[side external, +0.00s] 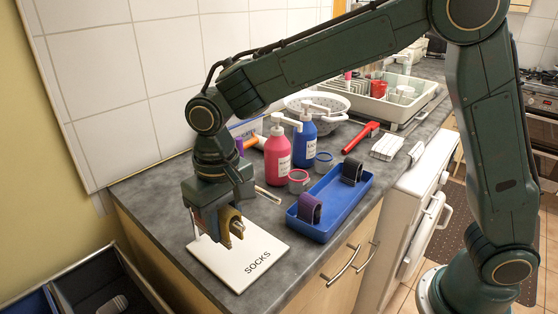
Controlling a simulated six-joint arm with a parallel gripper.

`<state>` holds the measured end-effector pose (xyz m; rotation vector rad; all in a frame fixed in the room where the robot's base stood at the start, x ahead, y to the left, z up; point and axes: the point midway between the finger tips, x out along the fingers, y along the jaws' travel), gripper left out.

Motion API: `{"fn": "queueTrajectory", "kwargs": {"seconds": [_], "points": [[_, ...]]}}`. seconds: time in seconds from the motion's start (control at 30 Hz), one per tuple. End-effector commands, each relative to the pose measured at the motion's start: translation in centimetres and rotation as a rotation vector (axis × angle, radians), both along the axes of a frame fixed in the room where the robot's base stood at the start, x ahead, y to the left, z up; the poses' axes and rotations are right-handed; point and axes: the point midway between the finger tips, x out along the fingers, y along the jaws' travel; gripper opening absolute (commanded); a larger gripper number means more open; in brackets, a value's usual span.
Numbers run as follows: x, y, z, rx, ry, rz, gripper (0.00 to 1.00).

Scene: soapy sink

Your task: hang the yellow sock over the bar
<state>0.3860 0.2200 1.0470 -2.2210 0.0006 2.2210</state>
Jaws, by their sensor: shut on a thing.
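My gripper (222,232) points down over the left part of a white board (240,262) lettered "SOCKS". It is shut on a mustard-yellow thing (231,219), which looks like the yellow sock; only a small part shows beside the jaws. A small pale, rounded end (238,229) shows right at the yellow cloth and may be the end of the bar. The rest of the bar is hidden behind my gripper. I cannot tell whether the sock touches or lies over it.
A blue tray (337,213) with a purple band and a dark band stands right of the board. Pink (277,158) and blue (305,143) pump bottles stand behind. A red-handled tool (362,136) lies farther back. Dark bins (95,290) are below the counter's left edge.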

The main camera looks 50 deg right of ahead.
Motion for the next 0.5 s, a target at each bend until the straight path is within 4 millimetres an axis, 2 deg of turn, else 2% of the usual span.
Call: {"fn": "queueTrajectory", "kwargs": {"seconds": [0.17, 0.2, 0.3, 0.5], "points": [[0.00, 0.00, -0.01, 0.000, 0.000, 0.000, 0.11], [0.00, 0.00, -0.01, 0.000, 0.000, 0.000, 0.36], [0.00, 0.00, 0.00, 0.000, 0.000, 0.000, 0.55], [0.01, 0.01, 0.01, 0.000, 0.000, 0.000, 0.57]]}}
